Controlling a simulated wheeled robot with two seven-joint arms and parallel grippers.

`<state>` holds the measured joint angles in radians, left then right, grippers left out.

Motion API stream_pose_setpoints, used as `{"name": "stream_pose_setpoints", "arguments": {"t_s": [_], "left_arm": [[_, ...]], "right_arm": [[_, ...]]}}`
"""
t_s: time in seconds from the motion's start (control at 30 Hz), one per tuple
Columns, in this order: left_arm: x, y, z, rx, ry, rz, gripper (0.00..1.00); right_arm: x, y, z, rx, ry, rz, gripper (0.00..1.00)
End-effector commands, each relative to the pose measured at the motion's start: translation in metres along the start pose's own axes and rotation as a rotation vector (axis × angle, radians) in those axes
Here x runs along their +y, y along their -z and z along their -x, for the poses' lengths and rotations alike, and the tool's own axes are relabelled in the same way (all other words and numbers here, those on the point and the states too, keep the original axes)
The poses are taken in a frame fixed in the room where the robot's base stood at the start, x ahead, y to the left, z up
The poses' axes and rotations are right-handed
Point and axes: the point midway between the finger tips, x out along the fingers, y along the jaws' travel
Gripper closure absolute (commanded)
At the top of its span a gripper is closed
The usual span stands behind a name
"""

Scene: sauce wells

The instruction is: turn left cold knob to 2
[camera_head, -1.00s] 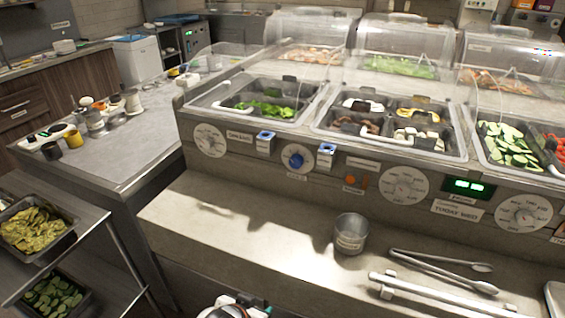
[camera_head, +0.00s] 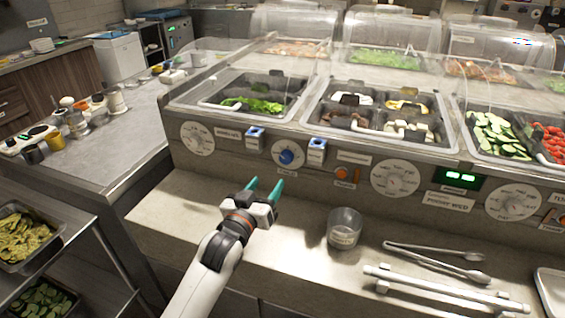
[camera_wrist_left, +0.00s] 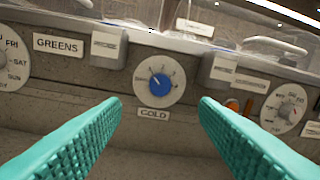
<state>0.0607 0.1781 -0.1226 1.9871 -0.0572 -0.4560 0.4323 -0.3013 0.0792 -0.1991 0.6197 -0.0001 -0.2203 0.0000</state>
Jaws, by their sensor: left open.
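The cold knob (camera_head: 287,157) is a blue knob on a round white dial on the front panel, left of centre in the head view. In the left wrist view the blue knob (camera_wrist_left: 160,84) sits above a label reading COLD, with its pointer mark toward the upper left. The dial's numbers are too small to read. My left gripper (camera_head: 265,189) has teal fingers. It is open and empty, in front of and below the knob, apart from it. In the wrist view the knob lies between and beyond the two fingers. My right gripper is not in view.
White day dials (camera_head: 197,138) and (camera_head: 395,178) flank the knob. Blue-topped blocks (camera_head: 254,138) and (camera_head: 316,150) protrude close on either side. The ledge's left part is clear.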

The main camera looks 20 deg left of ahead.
Motion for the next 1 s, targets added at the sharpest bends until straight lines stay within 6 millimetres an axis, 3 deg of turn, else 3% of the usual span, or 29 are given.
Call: {"name": "stream_pose_setpoints", "arguments": {"t_s": [0.5, 0.7, 1.0], "left_arm": [[-0.001, 0.001, -0.094, 0.004, 0.000, 0.000, 0.45], [-0.001, 0.001, -0.108, 0.004, 0.000, 0.000, 0.45], [0.000, 0.002, -0.109, 0.005, -0.001, 0.000, 0.47]], "right_arm": [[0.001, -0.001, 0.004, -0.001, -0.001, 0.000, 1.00], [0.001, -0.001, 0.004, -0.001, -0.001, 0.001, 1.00], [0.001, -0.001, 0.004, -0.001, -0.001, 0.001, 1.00]]}}
